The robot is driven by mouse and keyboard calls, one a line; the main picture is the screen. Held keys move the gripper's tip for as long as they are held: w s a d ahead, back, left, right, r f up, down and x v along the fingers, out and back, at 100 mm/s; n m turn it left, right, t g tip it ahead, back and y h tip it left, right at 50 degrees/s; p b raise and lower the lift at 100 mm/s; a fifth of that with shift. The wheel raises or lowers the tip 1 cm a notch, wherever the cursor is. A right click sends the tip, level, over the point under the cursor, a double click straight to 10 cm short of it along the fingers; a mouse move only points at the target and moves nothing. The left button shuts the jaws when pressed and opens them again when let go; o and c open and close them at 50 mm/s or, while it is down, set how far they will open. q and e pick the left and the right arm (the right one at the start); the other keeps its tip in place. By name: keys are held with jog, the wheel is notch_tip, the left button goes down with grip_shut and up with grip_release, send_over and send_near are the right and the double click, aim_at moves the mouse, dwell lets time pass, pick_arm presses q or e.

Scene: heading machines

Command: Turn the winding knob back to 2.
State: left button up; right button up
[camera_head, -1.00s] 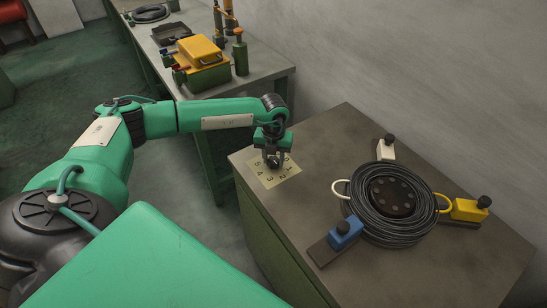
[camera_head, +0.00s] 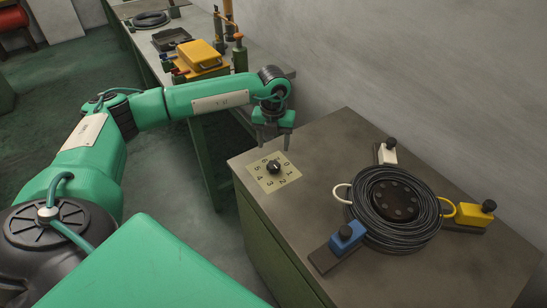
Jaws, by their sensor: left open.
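The winding knob (camera_head: 274,167) is a small black round knob on a cream number plate (camera_head: 265,184) near the left corner of the grey-brown bench top. Digits ring the knob, with 2 on the side near me, at the lower right. The knob's pointer is too small to read surely. My left gripper (camera_head: 273,146) hangs just above and behind the knob. Its two dark fingers are apart and empty, clear of the knob. My right gripper is not in view.
On the same bench, a black cable coil (camera_head: 385,238) sits among a blue clamp (camera_head: 346,236), a yellow clamp (camera_head: 474,214) and a white clamp (camera_head: 387,154). A wall runs behind. A yellow-topped box (camera_head: 201,56) stands on the far table.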

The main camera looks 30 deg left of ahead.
pick_arm(q)
notch_tip(320, 180, up, 5)
jog(key=shift+r+b, duration=0.1)
jog(key=shift+b, duration=0.25)
dwell(0.4)
